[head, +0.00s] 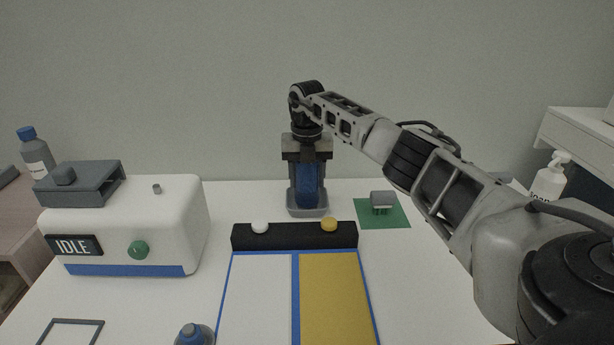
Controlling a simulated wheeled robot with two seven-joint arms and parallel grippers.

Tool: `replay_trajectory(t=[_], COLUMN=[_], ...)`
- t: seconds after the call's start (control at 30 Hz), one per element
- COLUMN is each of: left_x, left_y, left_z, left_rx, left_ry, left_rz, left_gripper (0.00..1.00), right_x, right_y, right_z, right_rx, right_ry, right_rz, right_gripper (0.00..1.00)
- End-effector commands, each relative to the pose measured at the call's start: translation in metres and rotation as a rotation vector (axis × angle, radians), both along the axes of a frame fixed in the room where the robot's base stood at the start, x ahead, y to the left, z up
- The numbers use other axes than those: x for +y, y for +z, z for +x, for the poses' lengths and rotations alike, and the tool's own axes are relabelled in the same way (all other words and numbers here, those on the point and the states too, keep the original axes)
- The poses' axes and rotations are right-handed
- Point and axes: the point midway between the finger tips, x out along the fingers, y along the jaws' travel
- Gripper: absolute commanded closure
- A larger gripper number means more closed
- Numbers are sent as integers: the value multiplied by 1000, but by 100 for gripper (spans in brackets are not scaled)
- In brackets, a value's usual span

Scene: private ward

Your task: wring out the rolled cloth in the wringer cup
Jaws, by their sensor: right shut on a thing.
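The rolled cloth (308,186) is blue and stands upright at the back middle of the white table. Its lower end is in or just behind the rim of the grey wringer cup (308,211); the exact depth is hidden. My right gripper (307,170) points straight down over the cup and is shut on the cloth, with a finger on either side. My right arm comes in from the right. My left gripper is not in the view.
A white machine (135,220) marked IDLE stands left. A black bar (295,238) with white and yellow buttons borders white and yellow panels (335,295). A grey block (382,198) is on a green mat (398,218). A blue-topped object (193,336) stands at the front.

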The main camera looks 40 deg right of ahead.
Motion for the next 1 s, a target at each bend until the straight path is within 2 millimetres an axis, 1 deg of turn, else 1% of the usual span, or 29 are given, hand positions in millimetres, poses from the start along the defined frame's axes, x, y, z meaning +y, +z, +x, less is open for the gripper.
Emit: replay_trajectory(t=[0.27,0.37,0.47,0.6,0.7,0.8,1.0], left_x=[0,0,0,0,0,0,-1], left_y=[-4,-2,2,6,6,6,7], left_z=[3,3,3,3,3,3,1], left_rx=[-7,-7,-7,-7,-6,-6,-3], left_ry=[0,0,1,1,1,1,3], left_rz=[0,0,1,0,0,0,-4], left_gripper=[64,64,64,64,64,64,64], right_x=[0,0,0,0,0,0,0], right_y=[-13,-11,-9,-8,-9,-9,-9], right_z=[0,0,0,0,0,0,0], right_rx=[2,1,0,1,-1,-1,-1], right_ry=[0,16,125,338,429,455,443], right_rz=[1,1,-1,-1,-1,0,0], right_gripper=[100,100,100,100,100,100,100])
